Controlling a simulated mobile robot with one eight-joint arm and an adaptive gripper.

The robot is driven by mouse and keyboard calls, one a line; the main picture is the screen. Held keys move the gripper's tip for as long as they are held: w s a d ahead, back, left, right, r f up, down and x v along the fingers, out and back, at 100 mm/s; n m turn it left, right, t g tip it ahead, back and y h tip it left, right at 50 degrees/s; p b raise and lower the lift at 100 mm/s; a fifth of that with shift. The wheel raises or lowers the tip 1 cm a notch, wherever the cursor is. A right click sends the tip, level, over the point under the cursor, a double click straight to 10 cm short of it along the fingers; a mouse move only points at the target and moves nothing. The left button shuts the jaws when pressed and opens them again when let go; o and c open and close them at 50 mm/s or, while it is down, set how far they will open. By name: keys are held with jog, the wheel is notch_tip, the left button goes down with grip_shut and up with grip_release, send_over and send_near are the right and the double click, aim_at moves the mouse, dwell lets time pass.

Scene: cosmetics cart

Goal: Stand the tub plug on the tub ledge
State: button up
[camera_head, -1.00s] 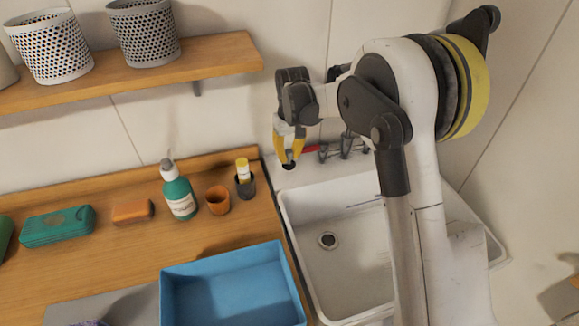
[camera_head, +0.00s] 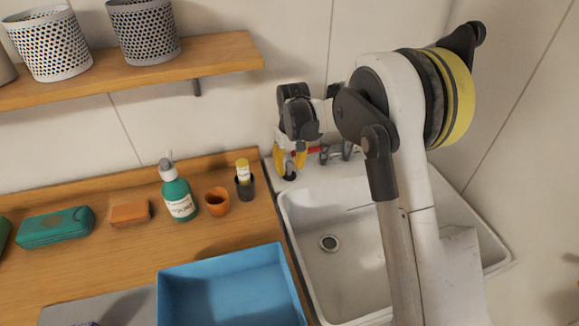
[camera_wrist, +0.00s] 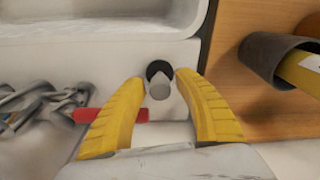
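The tub plug, a black disc with a pale grey knob, is on the white tub ledge (camera_wrist: 110,62) at the back corner beside the counter. In the wrist view the plug (camera_wrist: 158,78) shows knob towards the camera, upright as far as I can tell. It also shows in the head view (camera_head: 289,174), just below my fingers. My gripper (camera_wrist: 160,84) has two yellow fingers, which stand apart on either side of the knob with small gaps. It is open, just above the plug. The tub (camera_head: 318,270) lies in front of the ledge.
A tap with a red part (camera_wrist: 112,115) stands close beside my fingers. On the counter are a dark cup (camera_head: 245,188) holding a yellow tube, an orange cup (camera_head: 217,203), a green pump bottle (camera_head: 178,195) and a blue bin (camera_head: 178,293).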

aim_at(291, 165)
jog(key=shift+r, duration=0.1)
notch_tip(291, 165, up, 12)
jog(key=p, duration=0.3)
jog(key=s+d+r+m+t, duration=0.25)
jog(key=s+d+r, duration=0.45)
jog(key=s+r, duration=0.55)
jog(key=s+d+f+m+t, duration=0.1)
jog(key=s+d+f+t, duration=0.1)
jog(key=s, duration=0.7)
jog(key=s+d+f+m+t, duration=0.1)
jog(key=s+d+f+t, duration=0.1)
jog(key=s, duration=0.8)
jog(key=shift+d+f, duration=0.3)
jog(key=shift+d, duration=0.6)
notch_tip(291, 165, down, 3)
jog(key=b, duration=0.3)
jog(key=shift+s+f, duration=0.1)
